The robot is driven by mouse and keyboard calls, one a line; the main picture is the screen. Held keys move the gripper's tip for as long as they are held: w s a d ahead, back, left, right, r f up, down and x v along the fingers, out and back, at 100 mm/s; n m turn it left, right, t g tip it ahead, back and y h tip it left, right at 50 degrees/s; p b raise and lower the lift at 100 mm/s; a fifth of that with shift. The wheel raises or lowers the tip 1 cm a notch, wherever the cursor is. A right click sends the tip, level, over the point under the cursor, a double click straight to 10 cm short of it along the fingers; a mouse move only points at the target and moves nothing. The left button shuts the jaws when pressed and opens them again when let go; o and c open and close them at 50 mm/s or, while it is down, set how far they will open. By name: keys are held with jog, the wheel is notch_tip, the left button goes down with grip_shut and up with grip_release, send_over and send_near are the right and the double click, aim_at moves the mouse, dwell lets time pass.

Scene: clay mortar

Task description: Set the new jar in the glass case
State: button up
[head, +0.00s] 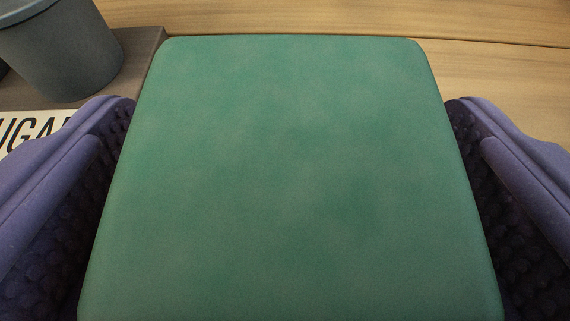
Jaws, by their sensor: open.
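A large green object (285,200) with a flat, square, round-cornered top fills the middle of the view. I cannot tell whether it is the new jar, as its sides are mostly hidden from above. My gripper (290,105) is open, with one purple, bumpy-padded finger on the left of the green object and one on the right. The fingers straddle it closely; contact is not clear. No glass case can be made out in this view.
A grey round vessel (62,50) stands at the top left on a dark brown slab (135,62). A white label (30,128) with black letters, partly "UGA", shows behind the left finger. Bare light wood (500,55) lies beyond the green object and to the right.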

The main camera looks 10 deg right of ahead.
jog(key=c, duration=1.4)
